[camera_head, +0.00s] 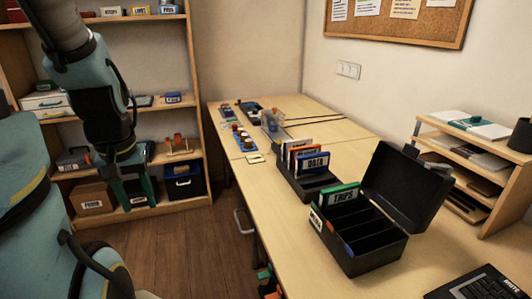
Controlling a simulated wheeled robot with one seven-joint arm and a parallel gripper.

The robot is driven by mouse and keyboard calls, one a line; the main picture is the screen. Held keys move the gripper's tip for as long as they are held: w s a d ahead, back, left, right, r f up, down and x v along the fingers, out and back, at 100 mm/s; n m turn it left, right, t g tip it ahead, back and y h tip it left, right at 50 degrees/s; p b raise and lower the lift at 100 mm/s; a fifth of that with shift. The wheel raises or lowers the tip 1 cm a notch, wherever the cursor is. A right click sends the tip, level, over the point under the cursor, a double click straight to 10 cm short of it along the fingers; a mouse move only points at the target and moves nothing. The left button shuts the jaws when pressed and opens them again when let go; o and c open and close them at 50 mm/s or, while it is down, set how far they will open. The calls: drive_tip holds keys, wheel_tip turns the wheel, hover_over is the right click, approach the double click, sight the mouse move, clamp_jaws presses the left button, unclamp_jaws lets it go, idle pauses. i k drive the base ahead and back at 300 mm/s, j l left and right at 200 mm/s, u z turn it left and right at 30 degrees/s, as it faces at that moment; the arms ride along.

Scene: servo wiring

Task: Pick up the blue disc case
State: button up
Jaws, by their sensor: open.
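A blue disc case (314,163) labelled "DATA" stands upright in a black rack (317,186) on the desk. It is the front case of a small group; an orange-red case (299,143) and others stand behind it and are partly hidden. My gripper (132,190) hangs at the left, in front of the shelves and well away from the case. Its fingers point down, apart, with nothing seen between them.
An open black box (365,262) stands nearer on the desk (440,235), its lid raised at the right. It holds a green case (342,199) labelled "TRIPS". Wooden shelves (196,110) stand at the left.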

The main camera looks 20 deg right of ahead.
sight(307, 165)
drive_tip(key=i+z, duration=0.1)
drive_tip(key=z, duration=0.4)
drive_tip(key=i+z, duration=0.1)
drive_tip(key=z, duration=0.35)
drive_tip(key=i+j+z, duration=0.55)
drive_tip(key=j, duration=0.25)
drive_tip(key=i+j+z, duration=0.25)
drive_tip(key=i+j, duration=0.3)
drive_tip(key=j, duration=0.15)
drive_tip(key=i+j, duration=0.1)
drive_tip(key=j, duration=0.2)
drive_tip(key=i+j, duration=0.15)
drive_tip(key=j, duration=0.15)
